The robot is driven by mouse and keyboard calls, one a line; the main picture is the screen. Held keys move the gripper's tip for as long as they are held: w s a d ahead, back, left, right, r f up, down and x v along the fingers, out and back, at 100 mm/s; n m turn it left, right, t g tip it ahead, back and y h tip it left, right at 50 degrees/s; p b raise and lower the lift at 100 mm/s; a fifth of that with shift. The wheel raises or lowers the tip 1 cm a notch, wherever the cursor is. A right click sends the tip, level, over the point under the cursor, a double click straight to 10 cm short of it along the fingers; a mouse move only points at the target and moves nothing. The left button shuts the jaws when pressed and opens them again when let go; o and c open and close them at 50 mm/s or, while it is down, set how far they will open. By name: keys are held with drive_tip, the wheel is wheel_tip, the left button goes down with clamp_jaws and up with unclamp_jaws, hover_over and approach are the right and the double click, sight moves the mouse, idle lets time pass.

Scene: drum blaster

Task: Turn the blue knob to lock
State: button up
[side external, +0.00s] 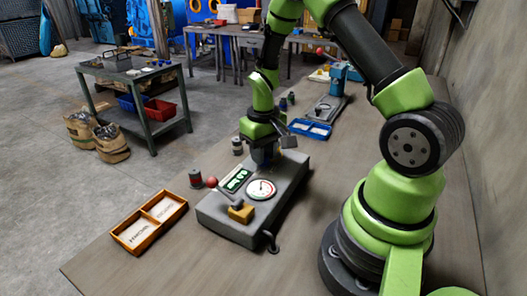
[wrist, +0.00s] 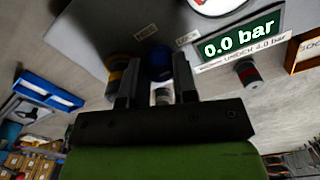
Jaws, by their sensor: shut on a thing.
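The grey blaster box (side external: 225,222) sits on the bench with a round white gauge (side external: 261,190) and a green display. The display (wrist: 240,40) reads 0.0 bar in the wrist view. The blue knob (wrist: 158,60) shows between the two fingers of my gripper (wrist: 157,82), which is shut on it. In the side view my gripper (side external: 264,157) points down at the far end of the box and hides the knob. A yellow knob or part (wrist: 117,66) is partly hidden beside one finger in the wrist view.
An orange tray (side external: 133,244) lies to the left, a blue tray (side external: 298,129) behind. A red-and-grey cylinder (side external: 196,179) stands beside the box. Bare bench lies in front.

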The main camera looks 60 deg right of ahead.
drive_tip(key=shift+m, duration=0.3)
drive_tip(key=o, duration=0.7)
drive_tip(key=shift+c, duration=0.2)
wheel_tip(320, 180, up, 9)
drive_tip(key=shift+r, duration=0.5)
